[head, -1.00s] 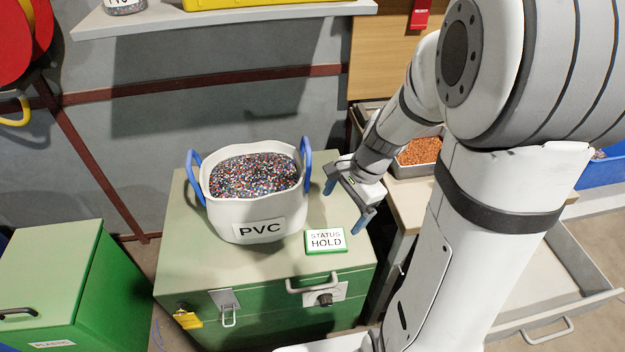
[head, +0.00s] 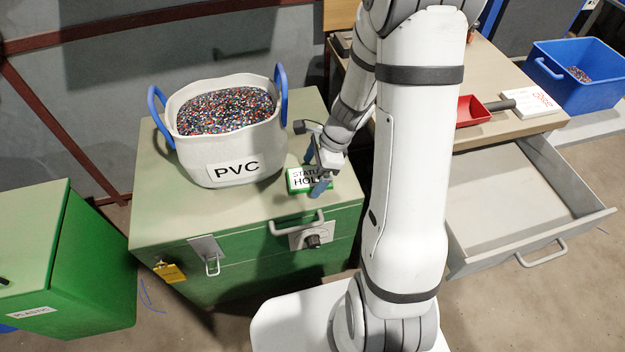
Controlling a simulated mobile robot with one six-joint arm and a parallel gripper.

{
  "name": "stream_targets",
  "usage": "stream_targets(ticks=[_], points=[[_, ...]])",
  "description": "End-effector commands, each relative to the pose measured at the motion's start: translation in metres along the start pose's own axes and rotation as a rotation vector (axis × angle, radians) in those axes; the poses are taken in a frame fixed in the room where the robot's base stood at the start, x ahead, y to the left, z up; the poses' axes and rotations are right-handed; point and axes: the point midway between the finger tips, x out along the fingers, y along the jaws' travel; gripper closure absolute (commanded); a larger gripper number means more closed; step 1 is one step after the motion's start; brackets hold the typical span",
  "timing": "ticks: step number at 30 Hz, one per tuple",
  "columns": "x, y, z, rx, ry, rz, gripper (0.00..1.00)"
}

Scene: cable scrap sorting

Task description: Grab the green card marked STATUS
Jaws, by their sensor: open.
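The green card (head: 298,181) with a white face marked STATUS HOLD lies on the pale green lid of the chest, in front and to the right of the PVC tub. My gripper (head: 314,174) is at the card, pointing down, with its blue fingers apart. One finger shows at the card's far side and the other over its front right part. The gripper covers the right part of the card's lettering. I cannot tell whether the fingers touch the card.
The white PVC tub (head: 222,165) with blue handles, full of coloured granules, stands close left of the card. The chest (head: 165,222) has a front handle (head: 297,222). An open drawer (head: 530,205) and a bench with a red scoop (head: 470,111) are at the right.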

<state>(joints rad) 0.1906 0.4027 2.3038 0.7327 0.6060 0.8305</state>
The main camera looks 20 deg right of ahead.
Motion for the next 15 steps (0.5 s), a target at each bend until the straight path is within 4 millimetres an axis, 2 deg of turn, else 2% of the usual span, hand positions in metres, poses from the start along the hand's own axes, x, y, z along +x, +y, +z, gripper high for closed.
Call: stream_targets(ticks=[1, 7, 15], points=[[0.0051, 0.0001, -0.0003, 0.0, 0.0, 0.001, 0.06], [0.0041, 0.0, 0.0004, -0.001, 0.001, -0.001, 0.06], [0.004, 0.0001, 0.0006, -0.002, 0.001, 0.0, 0.28]])
